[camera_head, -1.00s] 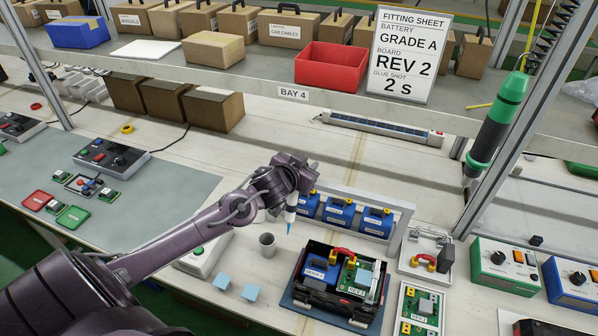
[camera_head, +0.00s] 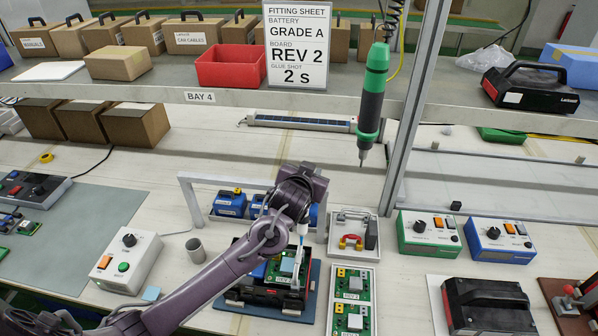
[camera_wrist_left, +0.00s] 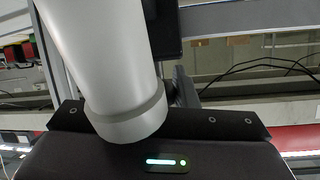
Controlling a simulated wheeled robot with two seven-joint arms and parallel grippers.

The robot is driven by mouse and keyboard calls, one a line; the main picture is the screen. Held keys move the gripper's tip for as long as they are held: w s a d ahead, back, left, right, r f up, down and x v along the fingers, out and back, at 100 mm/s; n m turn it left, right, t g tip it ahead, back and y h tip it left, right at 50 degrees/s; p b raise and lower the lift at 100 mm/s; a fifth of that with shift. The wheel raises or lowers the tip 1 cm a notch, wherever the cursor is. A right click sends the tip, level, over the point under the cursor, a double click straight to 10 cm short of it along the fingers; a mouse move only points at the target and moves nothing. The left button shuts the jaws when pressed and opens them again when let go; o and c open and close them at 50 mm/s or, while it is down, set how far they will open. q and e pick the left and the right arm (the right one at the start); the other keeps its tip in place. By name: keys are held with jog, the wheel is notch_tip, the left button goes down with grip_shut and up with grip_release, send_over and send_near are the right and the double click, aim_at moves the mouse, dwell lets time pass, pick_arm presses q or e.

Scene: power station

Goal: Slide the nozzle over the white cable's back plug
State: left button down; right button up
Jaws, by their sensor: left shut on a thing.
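My left gripper (camera_head: 302,226) is shut on a slim white nozzle (camera_head: 299,249), which points down over the open black case (camera_head: 272,297). In the left wrist view a large pale grey cylinder (camera_wrist_left: 105,65) fills the upper left; the fingertips are not visible there. The case holds a blue battery (camera_head: 258,271) and a green board (camera_head: 275,283) with a light blue block (camera_head: 287,265) on it. The nozzle's tip is close to the board; I cannot tell whether it touches. I cannot make out the white cable or its back plug. My right gripper is out of view.
A rack of blue batteries (camera_head: 230,203) stands behind the case. A tray of green boards (camera_head: 352,300) is to its right. A green-and-black driver (camera_head: 371,100) hangs above. A grey cup (camera_head: 195,250) and a white control box (camera_head: 128,262) are to the left.

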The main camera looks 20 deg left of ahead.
pick_arm(q)
jog(key=shift+d, duration=0.2)
jog(key=c, duration=1.2)
grip_release()
jog(key=shift+w+d, duration=0.1)
jog(key=shift+o, duration=0.2)
jog(key=shift+s, duration=0.2)
jog(key=b+v, duration=0.1)
jog(key=v, duration=0.5)
jog(key=shift+s+d+r+b, duration=0.1)
jog(key=shift+s+r+b, duration=0.2)
jog(key=shift+s, duration=0.35)
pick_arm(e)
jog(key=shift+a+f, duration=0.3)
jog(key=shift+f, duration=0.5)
pick_arm(q)
jog(key=shift+f, duration=0.1)
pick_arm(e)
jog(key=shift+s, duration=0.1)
